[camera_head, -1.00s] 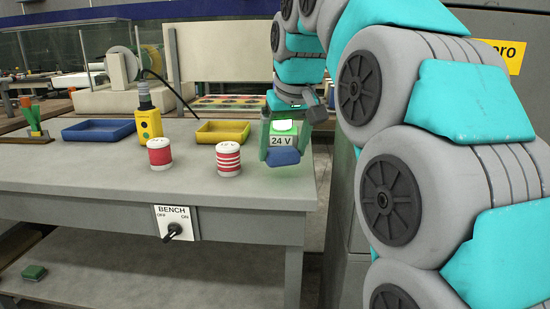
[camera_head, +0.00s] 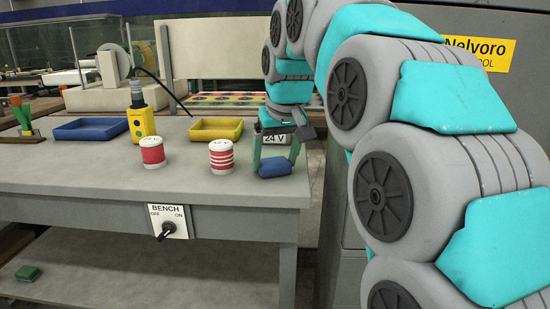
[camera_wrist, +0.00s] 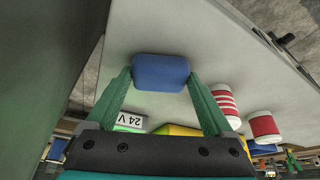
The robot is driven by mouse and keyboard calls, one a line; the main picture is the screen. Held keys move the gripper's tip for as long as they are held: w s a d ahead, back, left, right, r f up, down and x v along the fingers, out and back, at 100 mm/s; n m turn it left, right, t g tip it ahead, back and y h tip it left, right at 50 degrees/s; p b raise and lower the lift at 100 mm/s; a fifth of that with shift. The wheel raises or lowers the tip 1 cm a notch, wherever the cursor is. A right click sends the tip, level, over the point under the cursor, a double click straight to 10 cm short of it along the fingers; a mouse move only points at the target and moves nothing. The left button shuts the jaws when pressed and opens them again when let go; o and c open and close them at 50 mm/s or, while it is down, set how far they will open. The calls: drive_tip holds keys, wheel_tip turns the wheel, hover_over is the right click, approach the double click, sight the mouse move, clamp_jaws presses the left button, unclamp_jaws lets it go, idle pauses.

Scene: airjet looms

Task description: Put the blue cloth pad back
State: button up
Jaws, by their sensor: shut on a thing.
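The blue cloth pad (camera_head: 275,170) is a small rounded block. My gripper (camera_head: 274,166) points down with its two green fingers on either side of the pad, shut on it. In the wrist view the pad (camera_wrist: 160,72) sits between the fingertips of my gripper (camera_wrist: 160,78). It is over the right end of the grey bench (camera_head: 120,183); I cannot tell whether it touches the top.
A 24 V box (camera_head: 275,137) stands behind my fingers. A green pad (camera_head: 27,273) lies on the lower shelf.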

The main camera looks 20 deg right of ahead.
drive_tip(key=o, duration=0.9)
drive_tip(key=shift+p+v, duration=0.7)
drive_tip(key=shift+v, duration=5.35)
